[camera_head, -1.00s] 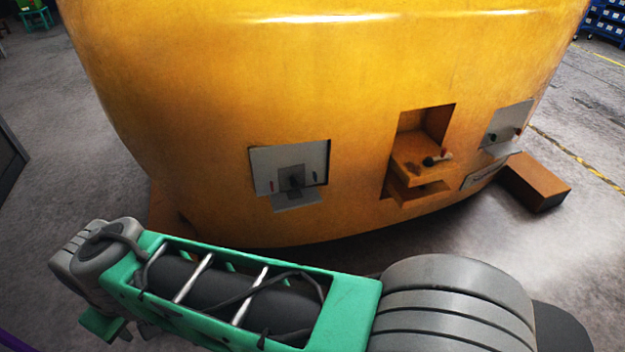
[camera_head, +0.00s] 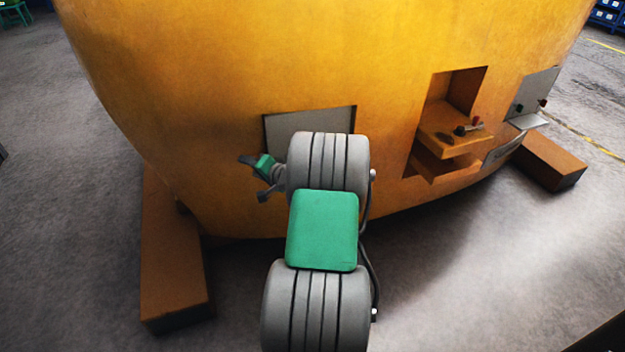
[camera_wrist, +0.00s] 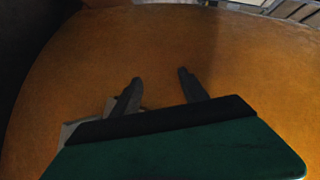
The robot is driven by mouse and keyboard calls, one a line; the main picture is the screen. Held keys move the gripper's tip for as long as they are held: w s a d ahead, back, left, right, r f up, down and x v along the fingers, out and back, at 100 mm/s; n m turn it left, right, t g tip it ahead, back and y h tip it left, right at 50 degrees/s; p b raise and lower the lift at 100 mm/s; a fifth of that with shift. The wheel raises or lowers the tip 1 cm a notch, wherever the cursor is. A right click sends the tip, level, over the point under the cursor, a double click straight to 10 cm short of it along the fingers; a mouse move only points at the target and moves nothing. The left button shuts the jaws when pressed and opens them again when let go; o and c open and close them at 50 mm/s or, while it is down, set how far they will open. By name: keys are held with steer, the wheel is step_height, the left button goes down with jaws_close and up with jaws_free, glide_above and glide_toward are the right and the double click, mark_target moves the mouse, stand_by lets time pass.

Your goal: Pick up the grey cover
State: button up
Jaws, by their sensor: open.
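A flat grey panel (camera_head: 310,121) is set in the side of the yellow casting, left of the recess. Only its upper part shows; my arm hides the rest, including the smaller grey plate with a dark handle seen there earlier, which may be the grey cover. My gripper (camera_head: 252,178) is open, in front of the casting at the left edge of this panel. In the wrist view my gripper (camera_wrist: 160,77) has its two dark fingers spread with nothing between them. A grey edge (camera_wrist: 68,133) shows at lower left there, mostly hidden by my gripper; I cannot tell which part it is.
The large yellow casting (camera_head: 230,70) curves across the view. Right of my arm is a recess with a ledge (camera_head: 455,140) bearing small dark and red-tipped items. A second grey panel (camera_head: 535,92) is farther right. Brown blocks (camera_head: 175,260) (camera_head: 550,165) stand at the casting's base.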

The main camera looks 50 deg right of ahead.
steer(key=s+d+f+m+t+h+b, duration=0.1)
steer(key=s+d+f+m+h, duration=0.4)
steer(key=d, duration=0.4)
steer(key=s+d+f+m+h+b, duration=0.25)
steer(key=s+d+m, duration=0.25)
steer(key=s+d, duration=0.3)
steer(key=x, duration=0.6)
steer(key=shift+w+d, duration=0.25)
steer(key=shift+d, duration=0.1)
steer(key=shift+w+d+r, duration=0.15)
steer(key=shift+w+d, duration=0.1)
steer(key=shift+w, duration=0.05)
steer(key=shift+c, duration=0.4)
jaws_close()
